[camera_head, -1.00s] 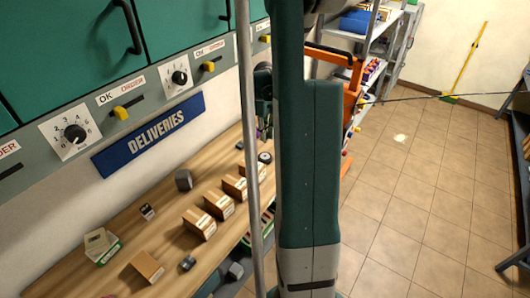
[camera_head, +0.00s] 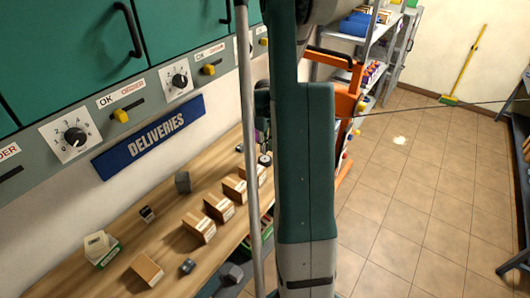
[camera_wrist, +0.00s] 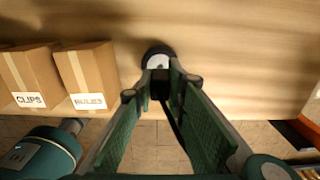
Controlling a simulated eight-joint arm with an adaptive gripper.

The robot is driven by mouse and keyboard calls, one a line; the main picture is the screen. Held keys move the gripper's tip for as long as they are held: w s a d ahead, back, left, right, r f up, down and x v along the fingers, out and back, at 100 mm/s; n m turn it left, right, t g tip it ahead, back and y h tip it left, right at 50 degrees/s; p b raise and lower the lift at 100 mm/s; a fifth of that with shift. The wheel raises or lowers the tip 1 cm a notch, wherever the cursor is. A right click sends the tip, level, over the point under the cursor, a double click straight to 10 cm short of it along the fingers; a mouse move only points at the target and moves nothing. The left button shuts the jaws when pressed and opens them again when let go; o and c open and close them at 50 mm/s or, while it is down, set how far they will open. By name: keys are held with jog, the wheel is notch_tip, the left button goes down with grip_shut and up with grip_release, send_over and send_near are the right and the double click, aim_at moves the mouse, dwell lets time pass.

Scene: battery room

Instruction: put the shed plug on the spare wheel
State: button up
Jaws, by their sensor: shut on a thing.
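My gripper (camera_wrist: 162,88) is shut on a small dark thing, seemingly the shed plug (camera_wrist: 160,90), in the wrist view. A dark strip, perhaps its cable, trails back between the fingers. Just beyond the fingertips is the spare wheel (camera_wrist: 157,52), a small black wheel with a pale centre. The fingertips overlap its lower part in the picture, and I cannot tell whether the plug touches it. In the head view the wheel (camera_head: 265,159) shows on the shelf beside my arm, partly covered by it. My fingers and the plug are hidden there.
A wooden shelf (camera_head: 90,250) runs along the left wall. Several cartons stand on it, among them one marked CLIPS (camera_wrist: 32,76) and another box (camera_wrist: 87,76) beside it. A thin dark line (camera_head: 440,108) crosses above the tiled floor. An orange frame (camera_head: 343,105) stands behind my arm.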

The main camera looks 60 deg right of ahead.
jog(key=shift+f, duration=1.5)
jog(key=shift+f, duration=0.2)
jog(key=o, duration=0.9)
jog(key=shift+r, duration=0.25)
jog(key=shift+r, duration=5.95)
